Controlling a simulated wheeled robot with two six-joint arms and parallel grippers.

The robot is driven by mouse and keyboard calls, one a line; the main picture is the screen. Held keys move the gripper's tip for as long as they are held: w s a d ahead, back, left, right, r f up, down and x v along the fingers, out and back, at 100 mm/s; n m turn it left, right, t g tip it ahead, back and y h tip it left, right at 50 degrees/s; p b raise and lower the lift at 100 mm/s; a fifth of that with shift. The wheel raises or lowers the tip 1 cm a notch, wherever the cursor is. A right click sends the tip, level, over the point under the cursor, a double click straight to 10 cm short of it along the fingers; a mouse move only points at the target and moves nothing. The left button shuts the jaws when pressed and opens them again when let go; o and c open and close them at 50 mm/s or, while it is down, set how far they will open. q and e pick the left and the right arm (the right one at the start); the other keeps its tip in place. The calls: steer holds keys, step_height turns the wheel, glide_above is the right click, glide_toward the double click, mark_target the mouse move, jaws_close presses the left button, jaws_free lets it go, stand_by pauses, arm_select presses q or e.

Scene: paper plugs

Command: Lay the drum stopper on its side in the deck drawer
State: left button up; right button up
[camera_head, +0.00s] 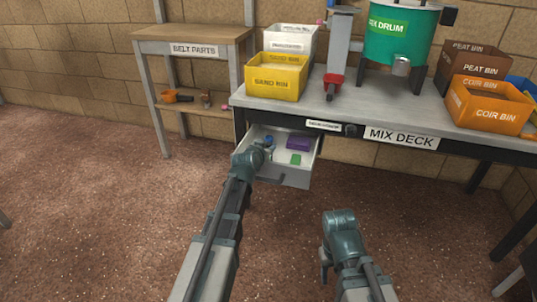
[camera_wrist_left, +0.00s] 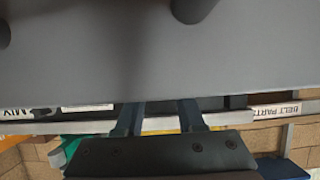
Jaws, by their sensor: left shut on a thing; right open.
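The deck drawer (camera_head: 297,182) is pulled out under the left end of the mix deck. My left gripper (camera_head: 263,147) is over the drawer's left part, its jaws shut on a small blue thing (camera_head: 269,140) that I take for the drum stopper. Its tilt, and whether it touches the drawer floor, cannot be told. In the left wrist view the two fingers (camera_wrist_left: 160,115) stand apart in front of a grey surface, and the held thing is not clear. My right gripper (camera_head: 326,268) is open and low in front of the deck, away from the drawer.
A purple block (camera_head: 298,144) and a green block (camera_head: 295,160) lie in the drawer. On the deck (camera_head: 345,102) stand a yellow sand bin (camera_head: 275,80), the green mix drum (camera_head: 398,35) and an orange coir bin (camera_head: 487,108). A belt parts table (camera_head: 190,35) stands left.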

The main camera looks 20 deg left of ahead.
arm_select(q)
jaws_close()
steer(key=shift+r, duration=0.1)
